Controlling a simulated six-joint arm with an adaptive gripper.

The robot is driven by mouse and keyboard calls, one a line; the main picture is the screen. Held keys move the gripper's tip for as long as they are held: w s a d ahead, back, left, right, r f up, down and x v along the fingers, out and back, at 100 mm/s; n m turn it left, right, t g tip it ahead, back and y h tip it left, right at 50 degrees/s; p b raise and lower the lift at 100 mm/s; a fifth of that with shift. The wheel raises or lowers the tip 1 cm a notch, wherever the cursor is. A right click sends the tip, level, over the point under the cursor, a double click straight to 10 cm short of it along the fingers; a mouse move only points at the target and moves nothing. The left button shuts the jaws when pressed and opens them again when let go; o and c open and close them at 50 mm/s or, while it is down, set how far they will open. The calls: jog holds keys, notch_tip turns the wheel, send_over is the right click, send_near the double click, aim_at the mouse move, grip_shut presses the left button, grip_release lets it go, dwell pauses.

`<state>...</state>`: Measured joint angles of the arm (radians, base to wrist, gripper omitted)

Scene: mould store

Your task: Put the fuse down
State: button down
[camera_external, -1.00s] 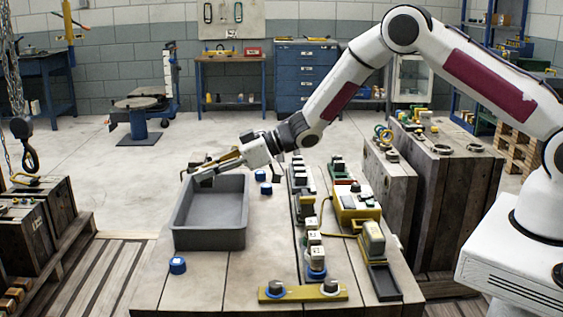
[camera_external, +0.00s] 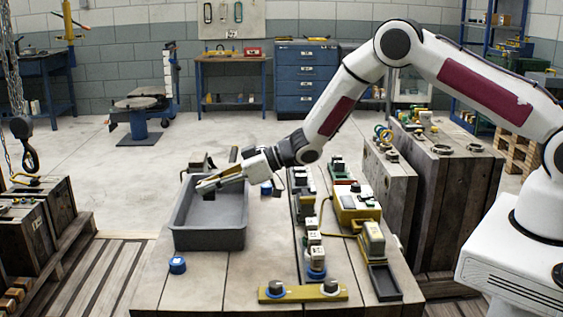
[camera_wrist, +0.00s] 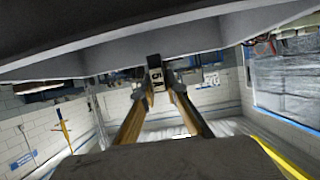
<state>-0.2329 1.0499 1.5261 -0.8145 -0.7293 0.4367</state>
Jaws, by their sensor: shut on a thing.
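My gripper (camera_external: 203,187) reaches in from the right over the grey open bin (camera_external: 208,240), its fingertips low near the bin's far left part. In the wrist view my gripper (camera_wrist: 157,90) is shut on a small dark block with pale markings, which I take to be the fuse (camera_wrist: 155,72). The bin's grey wall (camera_wrist: 220,30) fills the top of the wrist view, close beyond the fuse. In the external view the fuse is hard to tell from the fingers, and I cannot tell whether it touches the bin.
A blue round piece (camera_external: 177,265) stands in front of the bin, and another (camera_external: 266,188) to its right. A row of devices (camera_external: 313,240) and a yellow unit (camera_external: 355,203) stand further right. A yellow strip (camera_external: 303,292) lies at the table's front. Boards between bin and row are mostly clear.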

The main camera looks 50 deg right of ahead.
jog(key=shift+f, duration=1.25)
jog(key=shift+f, duration=0.1)
jog(key=shift+f, duration=1.8)
jog(key=shift+f, duration=0.1)
jog(key=c, duration=2)
grip_release()
jog(key=shift+v, duration=1.55)
jog(key=shift+r, duration=3.6)
